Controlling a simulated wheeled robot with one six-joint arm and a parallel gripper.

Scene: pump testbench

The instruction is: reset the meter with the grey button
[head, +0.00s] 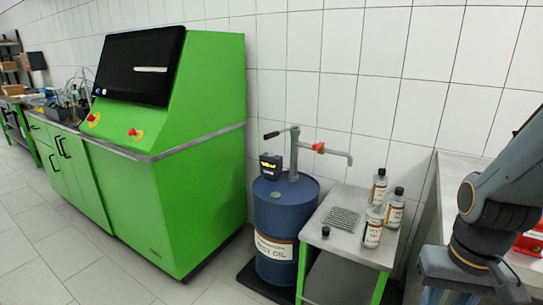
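The meter (271,166) is a small dark box with a screen on its face. It sits above the blue oil drum (272,232), beside the hand pump (294,155) that stands on the drum top. The pump has a dark lever handle, a red and yellow part and a grey spout pointing right. The grey button on the meter is too small to make out here. Part of my arm shows at the right edge, to the right of the drum and a small table. My gripper is out of the picture.
A small metal table (318,224) with a grate and several labelled bottles (372,232) stands right of the drum. A green cabinet (200,190) with a black screen (139,66) stands to the left. A pale counter stands at the right. The tiled floor (60,240) in front is clear.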

